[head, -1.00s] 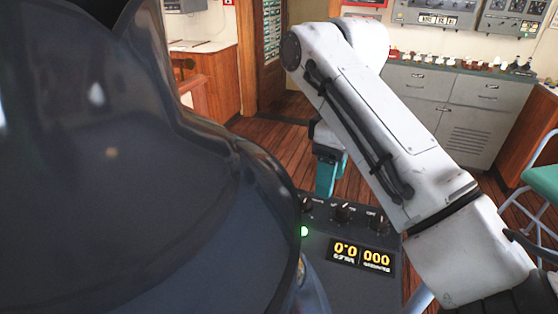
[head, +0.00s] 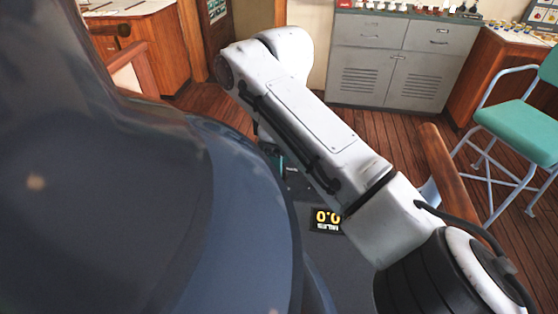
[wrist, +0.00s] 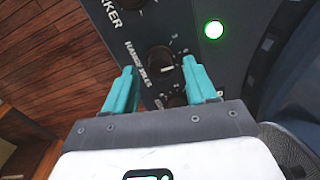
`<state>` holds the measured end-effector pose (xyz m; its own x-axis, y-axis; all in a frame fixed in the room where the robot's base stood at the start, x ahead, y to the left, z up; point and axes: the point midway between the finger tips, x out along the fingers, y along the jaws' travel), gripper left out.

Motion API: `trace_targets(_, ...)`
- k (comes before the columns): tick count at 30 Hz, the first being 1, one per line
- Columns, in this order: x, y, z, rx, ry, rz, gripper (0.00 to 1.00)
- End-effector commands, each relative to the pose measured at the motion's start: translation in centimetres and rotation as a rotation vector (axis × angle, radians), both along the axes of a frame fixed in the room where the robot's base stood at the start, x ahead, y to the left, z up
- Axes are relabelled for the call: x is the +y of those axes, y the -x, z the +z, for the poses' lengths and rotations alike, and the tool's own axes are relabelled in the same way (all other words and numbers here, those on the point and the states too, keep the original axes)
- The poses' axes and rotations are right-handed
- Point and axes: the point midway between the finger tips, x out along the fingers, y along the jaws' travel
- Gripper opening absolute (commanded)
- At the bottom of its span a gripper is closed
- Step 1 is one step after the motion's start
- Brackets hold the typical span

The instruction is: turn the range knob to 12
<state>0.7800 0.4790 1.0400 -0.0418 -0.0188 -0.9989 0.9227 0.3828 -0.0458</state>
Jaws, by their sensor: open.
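The range knob (wrist: 160,60) is a dark round knob on the grey console panel, beside lettering that reads "RANGE MILES", with small scale marks around it. Its scale numbers are too small to read. My gripper (wrist: 160,69) is open, with its teal fingertips on either side of the knob in the wrist view. I cannot tell whether they touch it. In the head view, only a bit of teal of my gripper (head: 281,166) shows behind my arm.
A lit green lamp (wrist: 214,29) sits to the right of the range knob. Another knob (wrist: 130,3) is at the top edge, and a dark knob (wrist: 174,99) shows between the fingers. A teal chair (head: 520,128) stands at right; grey cabinets (head: 385,60) stand behind.

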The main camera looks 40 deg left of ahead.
Motion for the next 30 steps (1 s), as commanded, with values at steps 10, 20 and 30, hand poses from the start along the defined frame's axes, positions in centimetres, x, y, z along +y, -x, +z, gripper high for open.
trace_targets(10, 0.01, 0.06, -0.91, -0.001, -0.001, 0.001, 0.56)
trace_targets(20, 0.01, 0.06, -0.89, -0.001, -0.001, 0.001, 0.32)
trace_targets(30, 0.0, 0.07, -0.87, 0.0, -0.001, 0.001, 0.01)
